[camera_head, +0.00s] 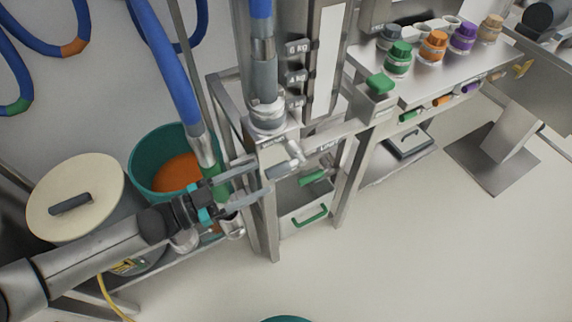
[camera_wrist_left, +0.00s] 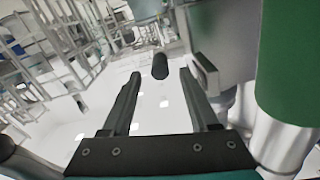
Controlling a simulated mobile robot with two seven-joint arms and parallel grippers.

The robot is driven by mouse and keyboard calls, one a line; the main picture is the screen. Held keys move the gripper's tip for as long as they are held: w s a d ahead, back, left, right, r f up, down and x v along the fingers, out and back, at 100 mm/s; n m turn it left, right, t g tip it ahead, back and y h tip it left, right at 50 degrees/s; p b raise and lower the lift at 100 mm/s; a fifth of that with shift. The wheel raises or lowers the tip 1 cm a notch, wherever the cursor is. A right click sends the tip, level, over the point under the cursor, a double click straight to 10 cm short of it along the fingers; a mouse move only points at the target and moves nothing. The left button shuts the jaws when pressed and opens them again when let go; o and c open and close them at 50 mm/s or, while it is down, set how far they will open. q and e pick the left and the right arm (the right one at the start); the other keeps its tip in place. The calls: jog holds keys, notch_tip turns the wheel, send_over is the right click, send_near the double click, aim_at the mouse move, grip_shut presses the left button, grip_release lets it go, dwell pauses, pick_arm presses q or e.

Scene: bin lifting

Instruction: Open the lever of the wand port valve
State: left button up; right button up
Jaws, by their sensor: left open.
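The wand port valve (camera_head: 293,150) is a pale metal fitting under the clear vertical tube on the steel frame. Its lever (camera_head: 281,170) appears as a short grey handle close to my left gripper. My left gripper (camera_head: 262,179) is open, with its fingers pointing right toward the lever. In the left wrist view, a dark rounded cylinder (camera_wrist_left: 160,66), likely the lever's end, shows between and beyond the fingertips. I cannot tell whether it lies between the fingers or just past them. No contact is visible. My right gripper is not in view.
A green-cuffed wand (camera_head: 208,156) on a blue hose stands beside my left gripper in a teal bin (camera_head: 146,165) with orange contents. A lidded drum (camera_head: 88,190) stands at left. A steel shelf (camera_head: 450,75) holds colored-lid jars. Floor at lower right is clear.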

aim_at(286, 167)
pick_arm(q)
jog(key=x, duration=0.8)
jog(key=shift+b, duration=0.35)
jog(key=shift+c, duration=0.3)
grip_shut()
dwell(0.6)
